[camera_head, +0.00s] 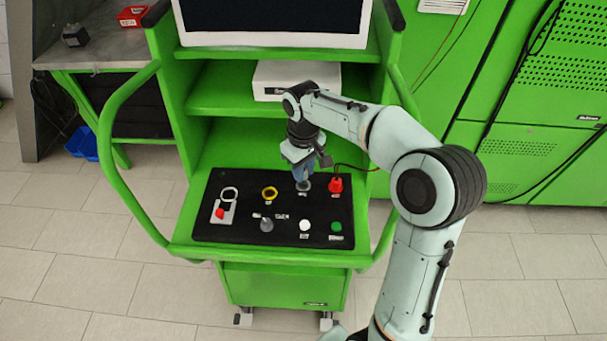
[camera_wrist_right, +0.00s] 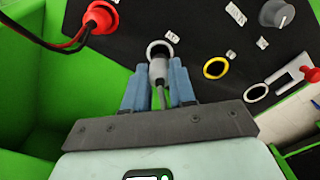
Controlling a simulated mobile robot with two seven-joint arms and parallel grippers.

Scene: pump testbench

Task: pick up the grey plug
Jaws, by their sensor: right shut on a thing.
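The grey plug (camera_wrist_right: 158,70) is between the two blue fingers of my right gripper (camera_wrist_right: 159,78) in the right wrist view. Its nose is at a grey-rimmed socket (camera_wrist_right: 160,45) on the black panel, and a grey cable runs back from it between the fingers. I cannot tell how deep the plug sits in the socket. In the head view my right gripper (camera_head: 302,172) points down at the back right part of the panel, and it mostly hides the plug. My left gripper is not in view.
The black panel (camera_head: 270,238) lies on the green bench. A red plug (camera_head: 336,185) with its cable stands close to the right of my gripper. A yellow ring socket (camera_head: 269,193), a grey knob (camera_head: 266,225), white (camera_head: 305,225) and green (camera_head: 336,227) buttons and a red switch (camera_head: 220,213) are around.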

